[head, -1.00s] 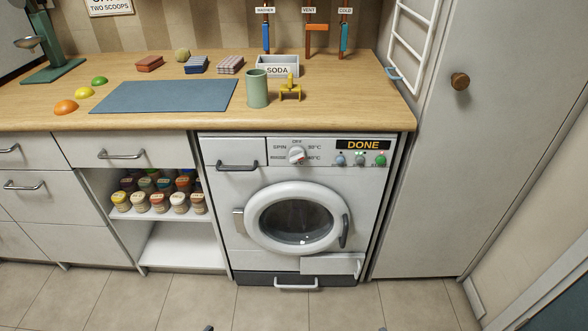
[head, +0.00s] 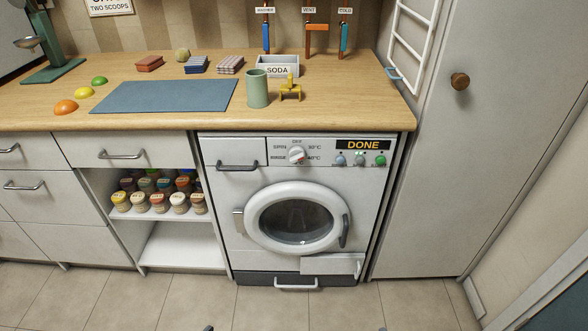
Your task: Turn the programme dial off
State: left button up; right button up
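The programme dial (head: 297,155) is a round white knob on the washing machine's front panel. Labels around it read OFF at the top, SPIN and RINSE on the left, and 30°C and 60°C or similar on the right. A small red mark shows on the knob, at its right side; the exact setting is too small to read. The display (head: 363,145) beside it reads DONE. The washing machine (head: 225,200) has its round door (head: 297,217) shut. Neither of my grippers can be made out; only tiny dark bits show at the bottom edge.
The wooden counter (head: 340,105) overhangs the machine, with a green cup (head: 257,90), a yellow stand (head: 290,88) and a SODA box (head: 278,67) above the dial. A tall cabinet (head: 470,180) stands right. The floor in front is clear.

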aim_at(296, 153)
jog(key=u, duration=0.5)
jog(key=k, duration=1.15)
jog(key=z, duration=0.25)
jog(key=i, duration=0.4)
jog(key=z, duration=0.8)
jog(key=i, duration=0.85)
jog(key=u, duration=0.5)
jog(key=i, duration=0.85)
jog(key=u, duration=0.1)
